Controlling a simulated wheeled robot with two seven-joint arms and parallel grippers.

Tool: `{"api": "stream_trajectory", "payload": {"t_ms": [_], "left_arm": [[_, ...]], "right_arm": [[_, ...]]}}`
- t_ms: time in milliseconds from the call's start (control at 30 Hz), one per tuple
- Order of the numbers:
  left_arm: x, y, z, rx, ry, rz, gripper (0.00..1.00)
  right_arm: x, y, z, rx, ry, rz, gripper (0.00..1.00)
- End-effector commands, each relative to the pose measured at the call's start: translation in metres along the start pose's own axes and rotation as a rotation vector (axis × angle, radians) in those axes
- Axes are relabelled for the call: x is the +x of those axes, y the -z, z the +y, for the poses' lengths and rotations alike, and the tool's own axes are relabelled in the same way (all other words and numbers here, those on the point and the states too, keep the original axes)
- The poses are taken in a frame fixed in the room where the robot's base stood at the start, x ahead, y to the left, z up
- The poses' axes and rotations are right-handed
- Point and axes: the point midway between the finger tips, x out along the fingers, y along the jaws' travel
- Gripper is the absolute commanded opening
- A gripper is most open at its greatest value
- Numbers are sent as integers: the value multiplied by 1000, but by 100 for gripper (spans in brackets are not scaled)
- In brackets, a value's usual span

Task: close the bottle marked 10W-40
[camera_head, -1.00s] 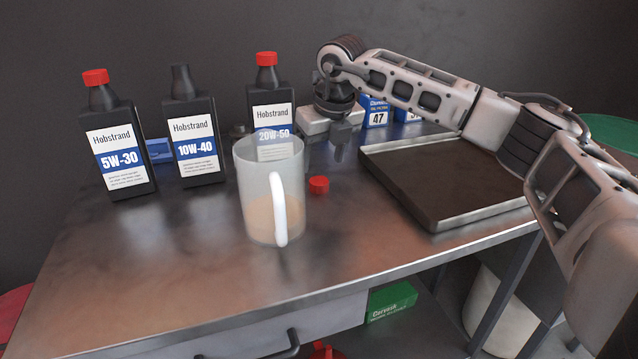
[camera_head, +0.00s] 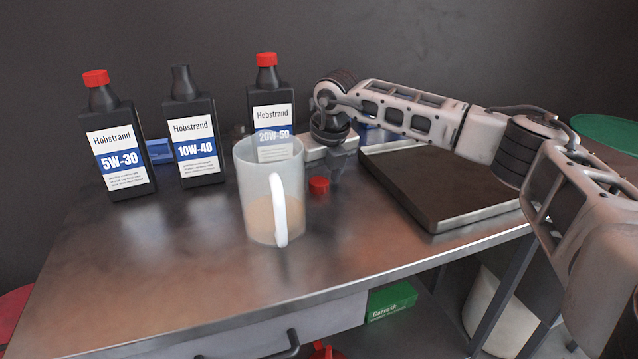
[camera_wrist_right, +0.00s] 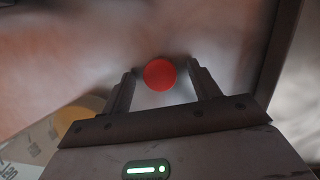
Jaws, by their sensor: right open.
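The black bottle marked 10W-40 (camera_head: 194,140) stands upright on the metal workbench, its dark neck bare with no cap. A loose red cap (camera_head: 319,185) lies on the bench right of the clear jug. My right gripper (camera_head: 335,172) is low over the bench, just behind and right of this cap. In the right wrist view the red cap (camera_wrist_right: 160,74) appears between the two spread fingertips of the right gripper (camera_wrist_right: 163,72). The fingers are open, and I cannot tell whether they touch it. My left gripper is not in view.
A capped 5W-30 bottle (camera_head: 115,140) and a capped 20W-50 bottle (camera_head: 271,105) flank the open one. A clear jug (camera_head: 262,185) with some amber liquid stands in front. A dark tray (camera_head: 440,185) lies at right. The bench's front left is clear.

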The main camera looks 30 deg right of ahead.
Motion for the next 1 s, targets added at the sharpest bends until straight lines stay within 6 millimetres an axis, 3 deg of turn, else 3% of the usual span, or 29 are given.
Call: {"api": "stream_trajectory", "payload": {"t_ms": [100, 267, 300, 667, 1000], "left_arm": [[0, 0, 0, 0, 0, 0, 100], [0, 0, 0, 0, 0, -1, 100], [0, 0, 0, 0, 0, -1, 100], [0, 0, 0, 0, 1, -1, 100], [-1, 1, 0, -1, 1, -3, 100]], "right_arm": [[0, 0, 0, 0, 0, 0, 62], [0, 0, 0, 0, 0, 0, 17], [-1, 0, 0, 0, 0, 0, 14], [-8, -3, 0, 1, -1, -3, 14], [-70, -20, 0, 0, -1, -4, 14]]}}
